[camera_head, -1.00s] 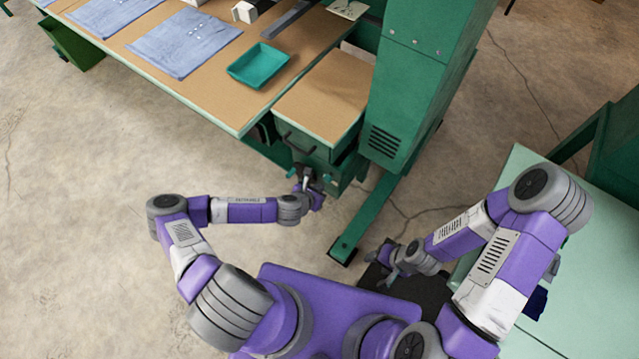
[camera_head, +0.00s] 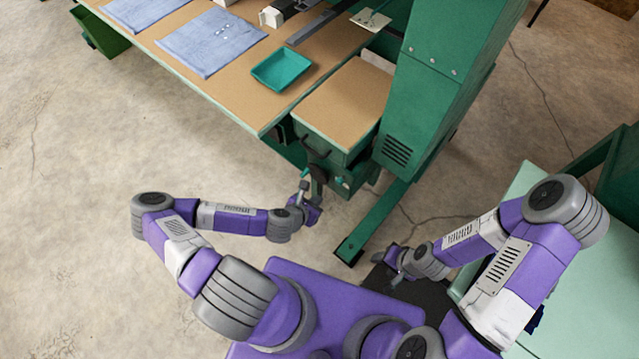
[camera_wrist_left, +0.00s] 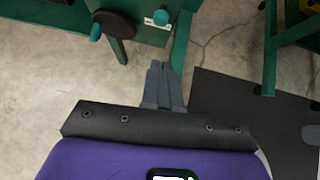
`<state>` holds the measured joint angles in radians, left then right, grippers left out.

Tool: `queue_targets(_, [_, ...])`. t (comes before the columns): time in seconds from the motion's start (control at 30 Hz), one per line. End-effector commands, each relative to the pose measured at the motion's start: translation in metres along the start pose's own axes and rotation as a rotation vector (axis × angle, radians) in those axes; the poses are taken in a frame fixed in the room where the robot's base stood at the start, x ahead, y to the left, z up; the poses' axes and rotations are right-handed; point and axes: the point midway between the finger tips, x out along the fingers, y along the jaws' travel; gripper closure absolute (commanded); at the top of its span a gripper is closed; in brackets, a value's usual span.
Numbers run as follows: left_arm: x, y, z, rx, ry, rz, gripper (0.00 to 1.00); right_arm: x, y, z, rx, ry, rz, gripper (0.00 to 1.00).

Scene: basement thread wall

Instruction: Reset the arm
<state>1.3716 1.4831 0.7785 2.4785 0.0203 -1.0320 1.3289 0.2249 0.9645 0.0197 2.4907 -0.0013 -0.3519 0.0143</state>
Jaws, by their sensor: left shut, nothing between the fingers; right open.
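My left gripper (camera_head: 304,186) is just in front of the green drawer unit (camera_head: 328,137) in the head view, with clear floor beneath it. In the left wrist view the left fingers (camera_wrist_left: 162,68) are together with nothing between them, pointing towards the floor beside the green bench. My right gripper (camera_head: 390,278) is low at the right of my base, over a dark mat, and is open and empty.
The workbench (camera_head: 247,103) holds folded blue cloths (camera_head: 212,42) and a teal tray (camera_head: 281,69). A green machine column (camera_head: 437,95) stands right of the drawer unit, on a foot bar (camera_head: 372,226). A pale green table (camera_head: 577,270) is at the right. Floor is open at the left.

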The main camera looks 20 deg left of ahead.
Motion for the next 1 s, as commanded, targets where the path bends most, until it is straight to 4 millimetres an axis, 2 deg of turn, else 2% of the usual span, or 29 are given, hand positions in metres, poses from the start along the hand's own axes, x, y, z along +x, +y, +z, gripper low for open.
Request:
queue_targets(0.27, [0.0,-0.001,0.0,0.008,0.0,-0.004,1.0,0.0,0.0,0.0,0.0,0.0,0.0,0.44])
queue_targets(0.37, [0.001,-0.013,-0.001,0.092,0.006,-0.042,1.0,0.0,0.0,0.0,0.0,0.0,0.0,0.44])
queue_targets(0.47, [0.0,-0.039,-0.006,0.304,0.018,-0.135,1.0,-0.001,-0.001,0.0,0.0,0.0,0.0,0.44])
queue_targets(0.6, [-0.007,-0.082,-0.025,0.756,0.021,-0.326,1.0,-0.003,-0.001,0.0,0.0,0.0,0.0,0.44])
queue_targets(0.7, [-0.016,-0.101,-0.041,1.091,0.008,-0.461,1.0,-0.004,-0.001,0.0,0.0,0.0,0.0,0.44])
queue_targets(0.83, [-0.03,-0.109,-0.059,1.507,-0.026,-0.625,1.0,-0.005,-0.002,0.0,0.0,0.0,0.0,0.44])
queue_targets(1.0, [-0.047,-0.102,-0.068,1.974,-0.09,-0.807,1.0,-0.006,-0.002,0.0,0.0,0.0,0.0,0.44])
